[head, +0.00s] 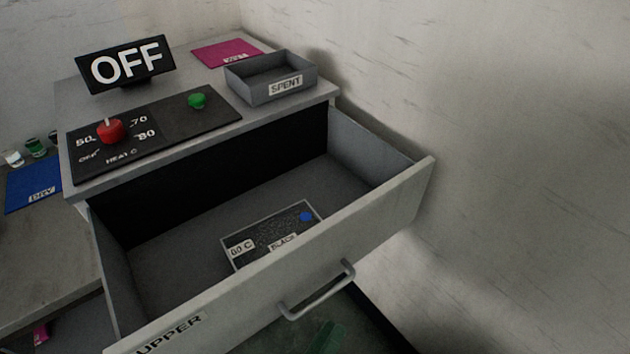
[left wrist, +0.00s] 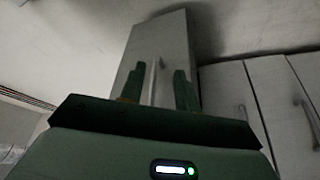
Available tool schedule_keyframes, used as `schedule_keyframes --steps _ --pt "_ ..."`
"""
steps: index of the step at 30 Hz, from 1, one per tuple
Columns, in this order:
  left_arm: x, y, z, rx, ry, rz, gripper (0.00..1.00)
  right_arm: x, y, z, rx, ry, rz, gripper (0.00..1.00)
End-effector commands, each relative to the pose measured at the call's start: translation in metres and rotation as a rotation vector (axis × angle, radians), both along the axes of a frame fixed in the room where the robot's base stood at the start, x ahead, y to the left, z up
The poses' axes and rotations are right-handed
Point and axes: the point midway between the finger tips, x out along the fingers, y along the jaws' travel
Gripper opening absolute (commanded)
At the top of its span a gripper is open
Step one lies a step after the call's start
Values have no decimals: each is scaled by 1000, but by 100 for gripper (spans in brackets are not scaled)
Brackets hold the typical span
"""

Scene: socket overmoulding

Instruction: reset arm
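My left gripper (left wrist: 158,82) is seen from behind in the left wrist view, its two green fingers apart with nothing between them. The bar handle of a drawer front (left wrist: 172,50) shows beyond the fingertips; I cannot tell the distance. In the head view only a small dark green part of my left gripper (head: 326,338) shows at the bottom edge, below the handle (head: 318,292) of the open drawer marked UPPER (head: 385,222). My right gripper is in neither view.
The drawer holds a black-filled tray (head: 270,232) with a blue dot. On the cabinet top are an OFF sign (head: 125,64), a red knob (head: 110,129), a green button (head: 197,101), an empty SPENT tray (head: 272,84) and a pink mat (head: 226,52). A wall stands at right.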

Motion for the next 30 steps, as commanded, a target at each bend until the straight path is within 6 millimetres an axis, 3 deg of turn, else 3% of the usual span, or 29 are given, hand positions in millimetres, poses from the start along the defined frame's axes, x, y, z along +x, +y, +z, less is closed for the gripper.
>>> schedule_keyframes --steps 8,14,17,23,26,30 --pt "-6 22 -18 71 0 -22 32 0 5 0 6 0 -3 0" --pt "-12 51 -37 156 0 -48 32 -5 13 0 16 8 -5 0" --pt "-15 72 -50 217 0 -67 32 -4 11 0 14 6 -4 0" --pt "-23 133 -77 383 0 -117 32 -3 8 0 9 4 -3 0" --pt "-20 152 -111 522 29 -105 32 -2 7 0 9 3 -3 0" --pt "-21 195 -159 738 80 -100 32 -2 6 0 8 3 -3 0"
